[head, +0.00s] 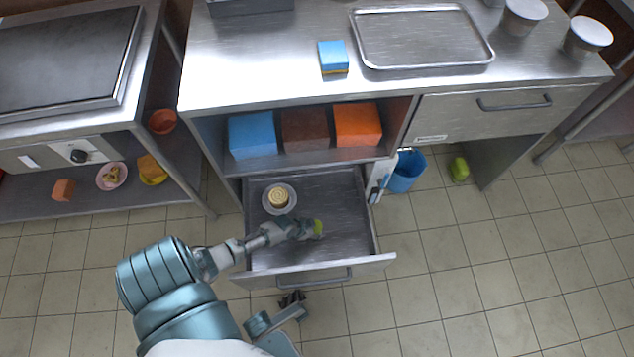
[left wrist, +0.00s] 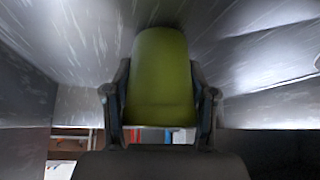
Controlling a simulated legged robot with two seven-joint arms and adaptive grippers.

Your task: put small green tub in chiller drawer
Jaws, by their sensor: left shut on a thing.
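The small green tub (head: 317,228) is in my left gripper (head: 304,229), inside the open chiller drawer (head: 345,205). In the left wrist view the tub (left wrist: 160,80) fills the middle, with a finger of the left gripper (left wrist: 160,105) against each side. The grey drawer surfaces surround it there. I cannot tell whether the tub touches the drawer floor. My right gripper (head: 292,300) shows dark and small below the drawer front, and its fingers are too unclear to read.
A plate (head: 270,197) with a pale round item (head: 278,197) sits in the drawer's back left. Blue (head: 252,135), brown (head: 305,128) and orange (head: 358,124) blocks fill the shelf above. A blue bucket (head: 408,172) and a green item (head: 459,168) are on the floor at right.

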